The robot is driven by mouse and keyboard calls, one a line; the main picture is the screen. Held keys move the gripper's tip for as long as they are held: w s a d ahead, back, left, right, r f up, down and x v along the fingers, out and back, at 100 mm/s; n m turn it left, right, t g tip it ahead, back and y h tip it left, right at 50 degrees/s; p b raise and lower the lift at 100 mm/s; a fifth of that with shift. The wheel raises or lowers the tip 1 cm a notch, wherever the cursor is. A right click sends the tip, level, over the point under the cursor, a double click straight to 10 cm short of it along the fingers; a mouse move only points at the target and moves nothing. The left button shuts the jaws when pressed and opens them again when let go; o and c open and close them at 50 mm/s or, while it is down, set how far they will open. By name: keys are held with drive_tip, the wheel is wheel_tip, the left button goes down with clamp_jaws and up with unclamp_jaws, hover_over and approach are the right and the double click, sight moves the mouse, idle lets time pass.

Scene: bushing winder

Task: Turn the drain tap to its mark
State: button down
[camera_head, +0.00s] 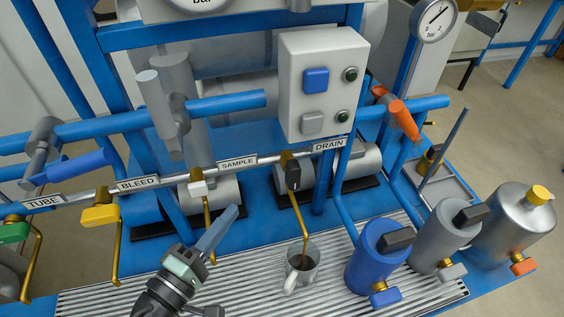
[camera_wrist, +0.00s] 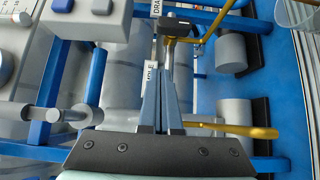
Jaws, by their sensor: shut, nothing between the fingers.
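The drain tap (camera_head: 291,170) has a black handle and a brass spout. It sits on the steel pipe just left of the DRAIN label (camera_head: 329,145). In the wrist view its black handle (camera_wrist: 182,29) is beyond my fingertips. I cannot make out its mark. My gripper (camera_head: 234,210) is shut and empty, its long fingers pointing up and right, below and left of the drain tap in the head view. In the wrist view my gripper (camera_wrist: 160,68) appears apart from the handle, though the depth gap is hard to judge.
A white sample tap (camera_head: 198,188) with a brass spout is close to my fingers. A yellow tap (camera_head: 100,214) and green tap (camera_head: 14,232) are further left. A mug (camera_head: 301,268) stands on the grate under the drain spout. Blue (camera_head: 375,257) and grey canisters (camera_head: 442,238) stand right.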

approach(286, 166)
drive_tip(key=w+a, duration=0.1)
drive_tip(key=w, duration=0.3)
drive_tip(key=shift+w+d+p, duration=0.3)
drive_tip(key=shift+d+p, duration=0.1)
drive_tip(key=shift+d, duration=0.5)
drive_tip(key=shift+w+d+p, duration=0.35)
drive_tip(key=shift+d, duration=0.6)
